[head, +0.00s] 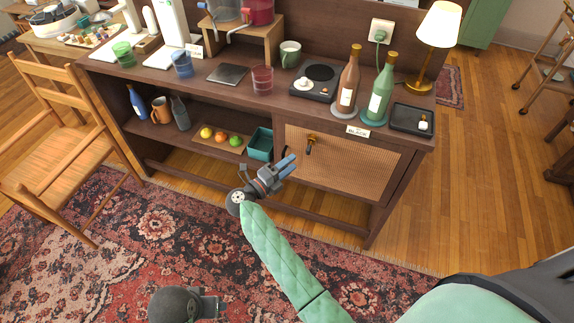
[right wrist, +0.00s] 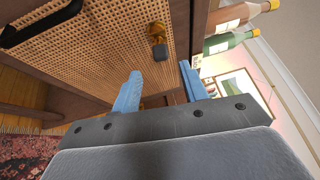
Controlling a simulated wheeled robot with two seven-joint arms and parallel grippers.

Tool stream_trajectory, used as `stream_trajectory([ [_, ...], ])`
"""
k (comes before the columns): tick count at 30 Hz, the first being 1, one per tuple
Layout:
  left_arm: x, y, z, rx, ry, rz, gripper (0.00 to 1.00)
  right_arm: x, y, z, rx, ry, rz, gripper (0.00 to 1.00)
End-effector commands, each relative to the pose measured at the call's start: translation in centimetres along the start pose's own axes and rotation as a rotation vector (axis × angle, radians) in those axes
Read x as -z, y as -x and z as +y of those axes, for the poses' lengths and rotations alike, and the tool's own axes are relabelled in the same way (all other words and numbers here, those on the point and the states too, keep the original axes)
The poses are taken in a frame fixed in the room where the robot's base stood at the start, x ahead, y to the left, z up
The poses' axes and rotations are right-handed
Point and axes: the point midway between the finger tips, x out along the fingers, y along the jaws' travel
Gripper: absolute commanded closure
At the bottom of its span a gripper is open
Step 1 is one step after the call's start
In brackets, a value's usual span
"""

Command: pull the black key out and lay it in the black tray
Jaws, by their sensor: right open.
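The black key (head: 309,150) sticks out of a brass lock on the woven front of the sideboard door; its dark head (right wrist: 161,53) also shows in the right wrist view, ahead of the fingers. My right gripper (head: 285,166) is open and empty, in front of the door, to the left of and below the key in the head view. Its two blue fingers (right wrist: 162,86) are apart, and the key is not between them. The black tray (head: 399,124) lies on the right end of the sideboard top, with a small white and brass item in it. My left gripper's fingers are not visible.
A brown bottle (head: 348,84) and a green bottle (head: 380,92) stand left of the tray. A label (head: 357,131) reading BLACK is on the top's front edge. A teal bin (head: 260,146) and a fruit board (head: 220,143) are on the shelf. A wooden chair (head: 60,140) stands left.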

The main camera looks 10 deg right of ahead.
Motion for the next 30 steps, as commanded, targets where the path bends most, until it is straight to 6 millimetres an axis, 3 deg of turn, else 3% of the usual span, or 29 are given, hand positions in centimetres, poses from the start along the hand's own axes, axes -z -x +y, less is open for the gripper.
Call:
stream_trajectory([
  [8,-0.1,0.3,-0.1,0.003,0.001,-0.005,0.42,0.0,-1.2,0.0,0.002,0.002,-0.001,0.56],
  [30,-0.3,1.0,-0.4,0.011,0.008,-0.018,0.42,-0.1,-8.0,0.0,0.001,0.002,-0.002,0.56],
])
